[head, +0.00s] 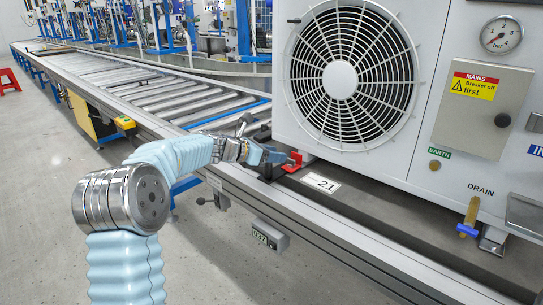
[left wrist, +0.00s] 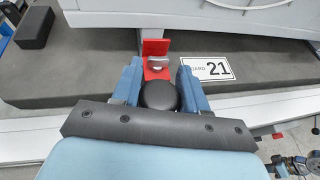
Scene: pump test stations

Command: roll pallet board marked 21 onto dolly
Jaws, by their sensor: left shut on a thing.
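The dark grey pallet board (head: 388,215) lies on the metal-railed line under a large white pump unit (head: 440,50). Its white label reads 21 (head: 320,183); the label also shows in the left wrist view (left wrist: 206,69). A red bracket (head: 293,161) stands at the board's near left edge and shows in the left wrist view (left wrist: 155,60). My left gripper (head: 277,157) is at this bracket, its fingers closed around a black round knob (left wrist: 159,96) in front of the red piece. I cannot make out which thing is the dolly.
A roller conveyor (head: 150,90) runs left and back from the board, its rollers mostly empty. A small grey box marked 037 (head: 270,235) hangs on the near rail. The floor at front left is clear.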

